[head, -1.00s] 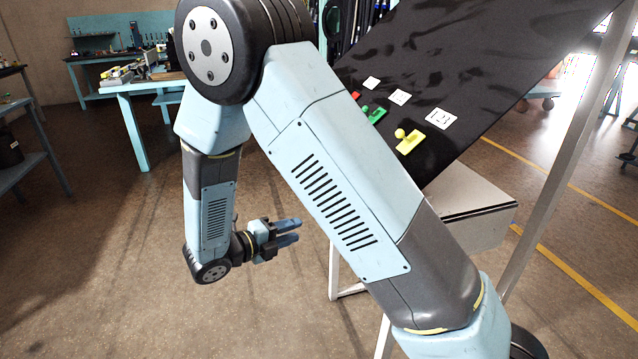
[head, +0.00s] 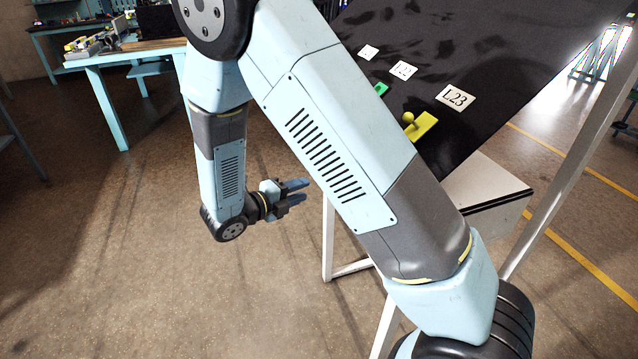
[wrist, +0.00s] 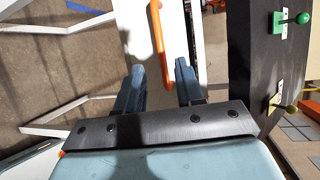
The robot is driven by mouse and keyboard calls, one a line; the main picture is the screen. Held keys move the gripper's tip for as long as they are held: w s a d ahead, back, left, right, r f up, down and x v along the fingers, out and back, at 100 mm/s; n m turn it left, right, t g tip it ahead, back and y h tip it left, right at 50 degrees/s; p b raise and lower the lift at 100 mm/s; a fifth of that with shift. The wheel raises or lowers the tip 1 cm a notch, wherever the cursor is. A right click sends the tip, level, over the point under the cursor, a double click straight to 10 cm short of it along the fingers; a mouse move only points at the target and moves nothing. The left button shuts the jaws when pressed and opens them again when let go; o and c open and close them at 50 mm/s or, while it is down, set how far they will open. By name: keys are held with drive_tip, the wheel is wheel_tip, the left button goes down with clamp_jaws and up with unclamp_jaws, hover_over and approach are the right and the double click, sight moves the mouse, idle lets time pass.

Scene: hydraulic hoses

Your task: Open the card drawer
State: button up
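The card drawer (head: 490,195) is a pale box under the sloping black panel in the head view; my arm hides its left part. In the wrist view, a white front (wrist: 190,15) carries a long orange handle (wrist: 158,45). My gripper (head: 303,191) is open and empty, left of the drawer in the head view. In the wrist view my gripper (wrist: 159,80) has its two fingers apart, with the handle's near end appearing between them. I cannot tell how far the handle is from the fingertips; no contact shows.
The black panel (head: 470,60) bears number labels and yellow and green knobbed pieces (head: 420,126). White frame legs (head: 328,240) stand near my gripper. A workbench (head: 120,60) is at the back left. Floor left of my gripper is clear.

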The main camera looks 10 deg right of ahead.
drive_tip(key=x, duration=0.7)
drive_tip(key=shift+w+d, duration=0.15)
drive_tip(key=shift+d, duration=0.2)
drive_tip(key=shift+f, duration=0.1)
clamp_jaws()
